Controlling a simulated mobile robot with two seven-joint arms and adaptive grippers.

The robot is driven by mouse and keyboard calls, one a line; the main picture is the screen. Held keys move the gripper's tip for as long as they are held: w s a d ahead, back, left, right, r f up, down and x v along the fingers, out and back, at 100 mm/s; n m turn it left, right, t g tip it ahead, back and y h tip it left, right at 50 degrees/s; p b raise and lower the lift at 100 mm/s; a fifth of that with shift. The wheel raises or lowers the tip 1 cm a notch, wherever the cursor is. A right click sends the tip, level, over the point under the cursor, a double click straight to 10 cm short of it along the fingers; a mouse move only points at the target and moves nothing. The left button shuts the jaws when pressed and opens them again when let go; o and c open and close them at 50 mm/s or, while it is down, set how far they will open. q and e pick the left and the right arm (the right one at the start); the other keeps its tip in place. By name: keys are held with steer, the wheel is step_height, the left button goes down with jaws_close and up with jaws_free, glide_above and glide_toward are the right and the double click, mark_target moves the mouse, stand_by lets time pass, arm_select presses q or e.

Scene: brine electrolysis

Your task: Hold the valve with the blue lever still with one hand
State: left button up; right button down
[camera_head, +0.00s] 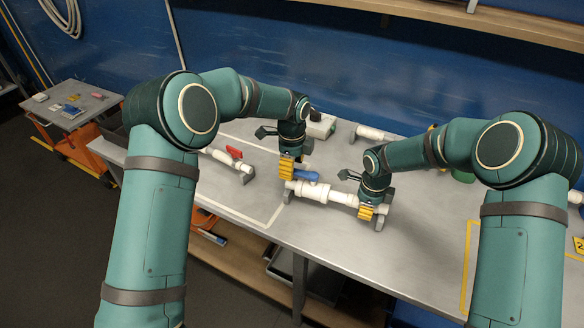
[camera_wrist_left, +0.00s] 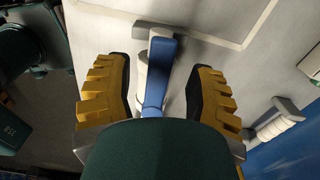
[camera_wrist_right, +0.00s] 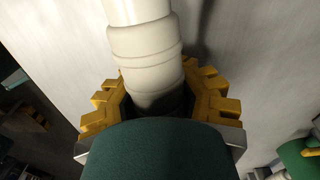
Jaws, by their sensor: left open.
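The valve with the blue lever (camera_head: 307,176) is part of a white pipe assembly (camera_head: 341,197) lying on grey supports on the bench. My left gripper (camera_head: 287,170) is over the valve end, pointing down. In the left wrist view its yellow fingers stand apart on either side of the blue lever (camera_wrist_left: 158,75), with visible gaps. The valve body is mostly hidden under the lever and wrist. My right gripper (camera_head: 367,211) is at the other end of the assembly. In the right wrist view its fingers close around the white pipe (camera_wrist_right: 148,60); the lower end is hidden by the wrist.
A valve with a red lever (camera_head: 235,153) lies left of my left gripper on the grey bench (camera_head: 270,250). Another white pipe piece (camera_head: 371,133) and a pale box (camera_head: 320,127) are behind. A low side table (camera_head: 85,112) stands far left. The bench front is clear.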

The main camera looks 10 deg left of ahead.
arm_select(q)
steer(key=shift+f, duration=0.45)
jaws_close()
arm_select(e)
steer(key=shift+r, duration=0.1)
